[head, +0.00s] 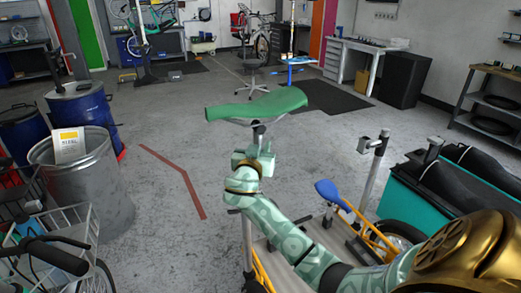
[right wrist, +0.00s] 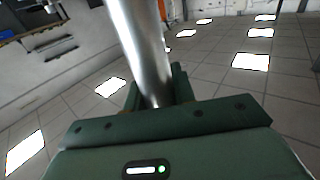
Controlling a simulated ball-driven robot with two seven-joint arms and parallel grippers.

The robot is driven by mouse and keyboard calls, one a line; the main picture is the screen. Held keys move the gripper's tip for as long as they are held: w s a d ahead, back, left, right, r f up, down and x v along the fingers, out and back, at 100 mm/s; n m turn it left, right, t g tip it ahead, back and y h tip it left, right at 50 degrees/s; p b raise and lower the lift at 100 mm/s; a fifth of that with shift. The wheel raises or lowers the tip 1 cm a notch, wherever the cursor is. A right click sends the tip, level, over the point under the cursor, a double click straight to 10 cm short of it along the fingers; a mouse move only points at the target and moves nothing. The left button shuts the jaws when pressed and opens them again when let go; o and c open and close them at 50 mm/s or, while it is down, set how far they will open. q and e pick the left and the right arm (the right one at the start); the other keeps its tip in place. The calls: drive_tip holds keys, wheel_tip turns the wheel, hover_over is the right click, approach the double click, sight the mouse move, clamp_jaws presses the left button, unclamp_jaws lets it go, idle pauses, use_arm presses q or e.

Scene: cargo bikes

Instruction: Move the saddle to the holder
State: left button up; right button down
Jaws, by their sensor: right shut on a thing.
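The saddle (head: 257,104) is green, with a metal post under it. My right gripper (head: 257,150) is shut on this post, just below the saddle, and holds it raised above the floor. In the right wrist view the shiny post (right wrist: 142,45) stands slightly tilted between the fingers (right wrist: 160,98); the saddle itself is not in that view. A grey upright stand with a clamp-like top (head: 372,165) stands to the right, apart from the saddle; I cannot tell for sure whether it is the holder. My left gripper is not in view.
A cargo bike with a teal box (head: 408,193) and dark padding fills the lower right. A metal bin (head: 112,180) and blue barrels (head: 85,108) stand at left. A stool (head: 252,65) is behind the saddle. The floor in the middle is clear.

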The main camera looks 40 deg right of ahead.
sight(260, 125)
drive_tip(key=shift+r+p, duration=1.95)
drive_tip(key=shift+r, duration=1.65)
